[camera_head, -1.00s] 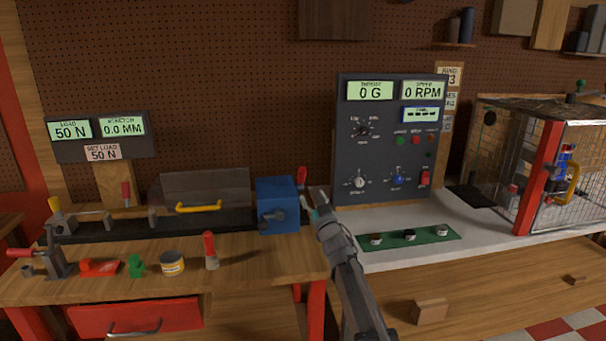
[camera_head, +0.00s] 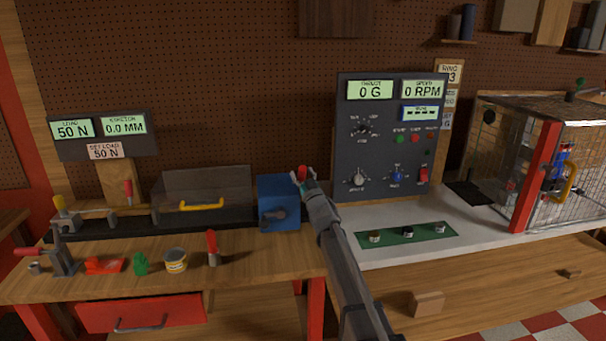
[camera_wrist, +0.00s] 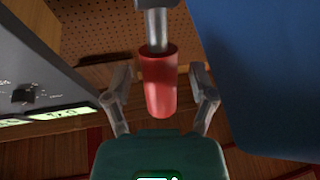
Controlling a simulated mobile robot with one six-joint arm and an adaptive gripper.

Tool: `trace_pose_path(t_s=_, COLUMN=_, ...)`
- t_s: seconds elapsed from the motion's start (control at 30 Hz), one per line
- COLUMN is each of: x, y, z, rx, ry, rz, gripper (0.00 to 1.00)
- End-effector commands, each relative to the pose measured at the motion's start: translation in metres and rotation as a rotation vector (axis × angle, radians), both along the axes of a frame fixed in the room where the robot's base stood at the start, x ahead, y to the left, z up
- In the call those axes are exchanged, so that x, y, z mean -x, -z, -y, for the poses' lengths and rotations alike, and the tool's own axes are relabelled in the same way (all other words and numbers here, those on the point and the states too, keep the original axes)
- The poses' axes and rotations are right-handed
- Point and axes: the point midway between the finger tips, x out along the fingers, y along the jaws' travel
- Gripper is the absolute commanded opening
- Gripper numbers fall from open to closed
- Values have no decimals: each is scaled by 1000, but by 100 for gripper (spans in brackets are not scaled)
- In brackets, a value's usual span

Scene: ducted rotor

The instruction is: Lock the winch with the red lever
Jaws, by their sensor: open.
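The blue box (camera_head: 278,203), with a grey crank-like part (camera_head: 273,216) on its front, stands at the right end of the wooden bench and seems to be the winch. The red lever (camera_wrist: 159,92) is at its right side; its red grip hangs from a grey rod in the wrist view, and its top (camera_head: 302,170) just shows in the head view. My gripper (camera_head: 306,181) is at the lever, right of the box. In the wrist view its open fingers (camera_wrist: 159,76) stand either side of the red grip, with gaps visible. The lever's base is hidden.
The dark control panel (camera_head: 388,138) stands close right of my gripper. A mesh cage (camera_head: 560,175) is at the far right. The bench front holds a yellow-labelled tin (camera_head: 176,261) and a red-handled tool (camera_head: 211,247). The load display (camera_head: 73,129) reads 50 N.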

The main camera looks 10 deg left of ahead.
Motion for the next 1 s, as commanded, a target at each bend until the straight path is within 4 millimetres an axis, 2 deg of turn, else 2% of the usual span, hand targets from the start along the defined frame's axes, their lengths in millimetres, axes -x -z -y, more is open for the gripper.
trace_pose_path(t_s=0.17, x=0, y=0, z=0, rx=0, ry=0, rz=0, gripper=72)
trace_pose_path(t_s=0.5, x=0, y=0, z=1, rx=0, ry=0, rz=0, gripper=8)
trace_pose_path(t_s=0.57, x=0, y=0, z=1, rx=0, ry=0, rz=0, gripper=0)
trace_pose_path(t_s=1.0, x=-9, y=-1, z=9, rx=3, ry=10, rz=-13, gripper=0)
